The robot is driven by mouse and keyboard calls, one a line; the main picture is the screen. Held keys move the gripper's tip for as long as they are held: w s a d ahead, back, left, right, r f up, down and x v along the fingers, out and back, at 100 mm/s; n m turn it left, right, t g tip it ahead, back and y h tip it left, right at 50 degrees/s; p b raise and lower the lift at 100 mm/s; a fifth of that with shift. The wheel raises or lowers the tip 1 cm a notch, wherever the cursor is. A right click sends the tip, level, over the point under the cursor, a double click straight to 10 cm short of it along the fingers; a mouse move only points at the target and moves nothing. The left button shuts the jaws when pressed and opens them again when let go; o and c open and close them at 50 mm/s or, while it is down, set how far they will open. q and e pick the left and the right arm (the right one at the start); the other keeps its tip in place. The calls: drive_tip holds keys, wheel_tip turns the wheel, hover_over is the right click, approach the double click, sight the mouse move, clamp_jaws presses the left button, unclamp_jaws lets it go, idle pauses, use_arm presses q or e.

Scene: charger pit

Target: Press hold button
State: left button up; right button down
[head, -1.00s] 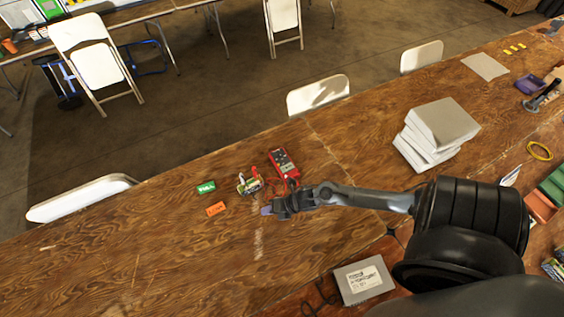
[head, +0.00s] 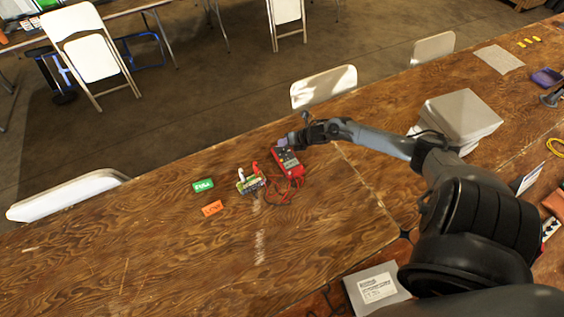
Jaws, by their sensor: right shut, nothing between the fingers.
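A red multimeter (head: 287,165) lies on the wooden table near its far edge. My right gripper (head: 283,142) is shut and empty, at or just above the meter's far end, and it hides that part. I cannot tell whether it touches the meter. The hold button is too small to make out. A small battery holder (head: 250,184) with red and white clips sits just left of the meter, with red leads running to it. My left gripper is not in view.
A green label block (head: 203,185) and an orange label block (head: 212,208) lie left of the battery holder. A stack of white boxes (head: 460,117) stands to the right. A labelled box (head: 377,289) is at the near edge. The table's left part is clear.

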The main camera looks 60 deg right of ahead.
idle(0.4)
drive_tip(key=b, duration=0.6)
hover_over(282, 160)
drive_tip(key=s, duration=0.1)
wheel_tip(282, 160, down, 7)
drive_tip(key=shift+f, duration=0.2)
drive_tip(key=shift+d+f+b, duration=0.1)
drive_tip(key=shift+f+b, duration=0.6)
drive_tip(key=shift+b, duration=0.1)
idle(0.4)
idle(0.5)
drive_tip(key=shift+f, duration=0.15)
